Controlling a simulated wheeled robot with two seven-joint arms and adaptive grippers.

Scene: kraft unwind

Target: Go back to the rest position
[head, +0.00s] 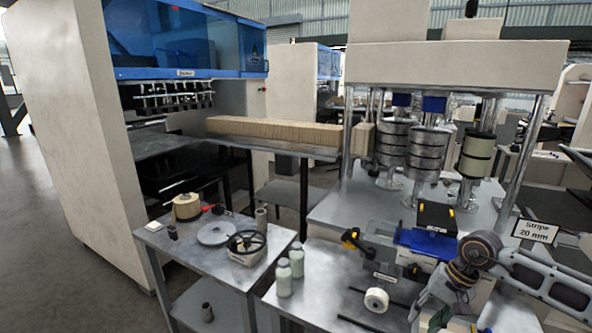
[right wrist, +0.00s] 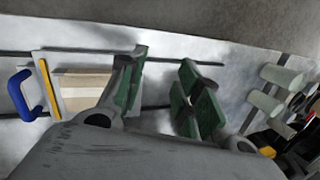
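My right arm comes in from the right in the head view, and its gripper (head: 432,312) is low at the bottom edge, over the right-hand metal table. In the right wrist view the two green-padded fingers of this gripper (right wrist: 162,95) stand apart with a gap between them. No object is clearly held between them. A pale shape shows behind the gap, partly hidden by the gripper body. My left gripper is in neither view.
A white roll (head: 376,300) and dark rods lie left of the right gripper. Two pale bottles (head: 290,268) stand farther left. A press with posts and a "Stripe 20 mm" sign (head: 535,231) stands behind.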

